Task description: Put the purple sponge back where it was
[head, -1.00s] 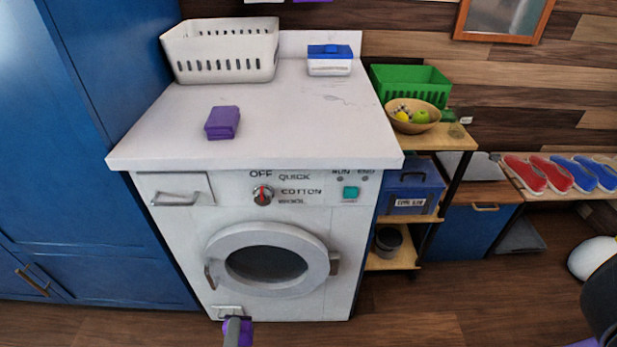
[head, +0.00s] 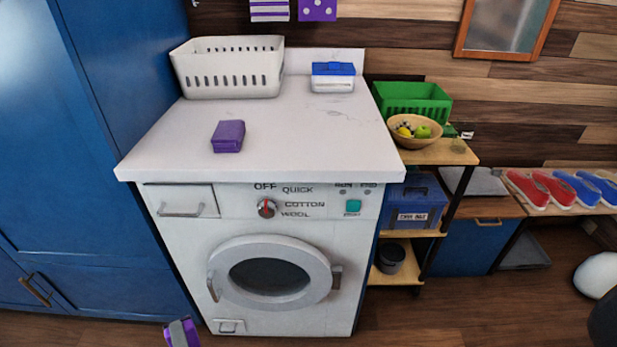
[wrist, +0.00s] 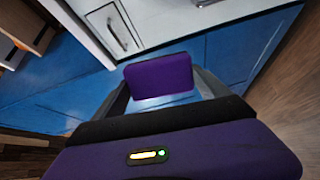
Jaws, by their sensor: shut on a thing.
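My gripper (wrist: 162,90) is shut on a purple sponge (wrist: 158,74), a flat block with rounded corners, in the wrist view. In the head view my gripper (head: 182,333) shows only at the bottom edge, low in front of the blue cabinet and the washing machine. A second purple block (head: 228,136) lies on the white worktop (head: 300,150) above the washing machine, left of the middle. It looks much like the held one. My gripper is well below it and apart from it.
A white basket (head: 228,68) and a blue-lidded box (head: 333,77) stand at the worktop's back. A tall blue cabinet (head: 100,180) borders it on the left. A shelf at right holds a green crate (head: 412,98) and a fruit bowl (head: 415,130). The worktop's middle and front are clear.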

